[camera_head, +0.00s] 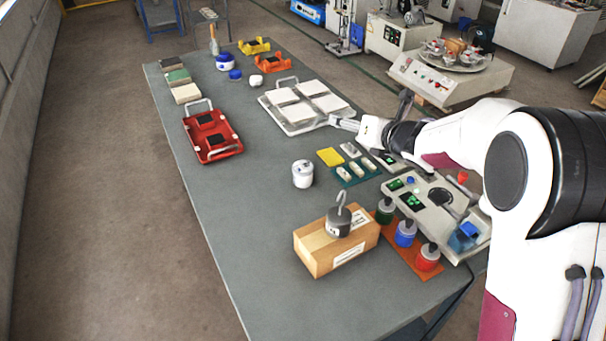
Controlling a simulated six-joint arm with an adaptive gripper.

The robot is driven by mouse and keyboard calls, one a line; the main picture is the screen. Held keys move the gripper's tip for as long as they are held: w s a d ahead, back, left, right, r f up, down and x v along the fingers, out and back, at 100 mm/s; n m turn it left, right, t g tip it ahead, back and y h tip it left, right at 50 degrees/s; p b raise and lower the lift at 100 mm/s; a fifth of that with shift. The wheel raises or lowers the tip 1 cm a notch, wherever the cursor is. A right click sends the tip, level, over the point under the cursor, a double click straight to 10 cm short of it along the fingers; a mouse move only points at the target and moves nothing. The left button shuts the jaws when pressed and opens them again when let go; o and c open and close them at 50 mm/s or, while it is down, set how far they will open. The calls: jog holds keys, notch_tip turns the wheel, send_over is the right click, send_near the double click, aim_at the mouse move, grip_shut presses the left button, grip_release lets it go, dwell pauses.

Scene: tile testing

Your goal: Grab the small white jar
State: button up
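A small white jar-like object (255,80) stands near the far end of the table, beside small blue items. A larger white jar (303,174) with a greyish lid stands upright near the middle of the table. My gripper (338,121) is at the right edge of the white tile tray, pointing left. It is apart from both white objects, right of and nearer than the small one, and beyond the larger one. Its fingers are too small to tell whether they are open or shut; nothing is clearly held.
The white tray (264,101) holds several tiles. A red tray (226,154) is at left. A wooden block (317,256) bears a hooked weight (338,221). A blue-lidded jar (226,65) and orange stands (272,64) are at the back. The table's left front (240,235) is clear.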

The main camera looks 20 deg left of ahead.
aim_at(310, 171)
jog(key=s+a+f+n+g+y, duration=0.1)
jog(key=a+f+n, duration=0.2)
jog(key=a+f+n+g+y, duration=0.1)
jog(key=a+f+n, duration=0.2)
jog(key=s+a+f+n+g+y, duration=0.1)
jog(key=a+f+n+g, duration=0.1)
jog(key=a+f, duration=0.1)
jog(key=shift+s+a+f+n, duration=0.25)
jog(key=shift+s+a+n, duration=0.1)
jog(key=shift+a+n, duration=0.1)
jog(key=shift+y, duration=0.3)
jog(key=shift+f, duration=1.7)
jog(key=shift+f, duration=0.15)
